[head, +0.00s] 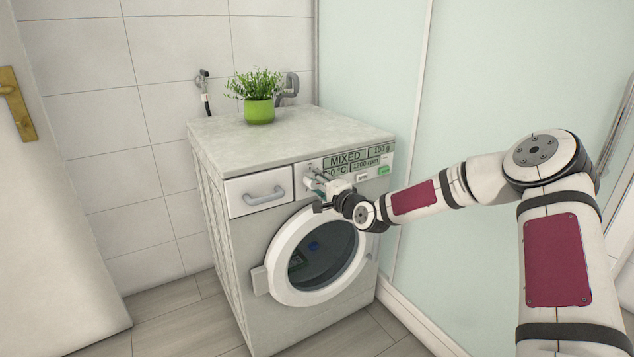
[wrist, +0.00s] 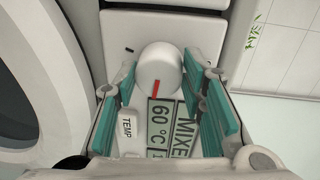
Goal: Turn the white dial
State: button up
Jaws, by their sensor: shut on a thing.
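The white dial (wrist: 160,68) is on the front panel of the washing machine (head: 218,235). It is round, with a red mark on its edge that points toward the display in the wrist view. My gripper (head: 312,181) is at the panel, between the drawer and the display. In the wrist view its teal-padded fingers (wrist: 161,80) are on both sides of the dial, shut on it. In the head view the gripper mostly hides the dial. The display (head: 345,160) reads MIXED, 60 °C, 1200 rpm and 100 g; its left part is partly covered.
A TEMP button (wrist: 127,125) sits close to one finger. A drawer with a grey handle (head: 264,195) is left of the gripper, and the round door (head: 283,283) is below. A plant in a green pot (head: 259,110) stands on top. A pale glass panel (head: 375,80) is at the right.

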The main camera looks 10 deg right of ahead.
jog(key=shift+m, duration=2)
jog(key=o, duration=1.1)
jog(key=shift+o, duration=0.2)
jog(key=f+v, duration=0.1)
jog(key=v, duration=1.1)
jog(key=shift+r, duration=0.4)
jog(key=shift+w+d, duration=0.1)
jog(key=shift+d, duration=0.05)
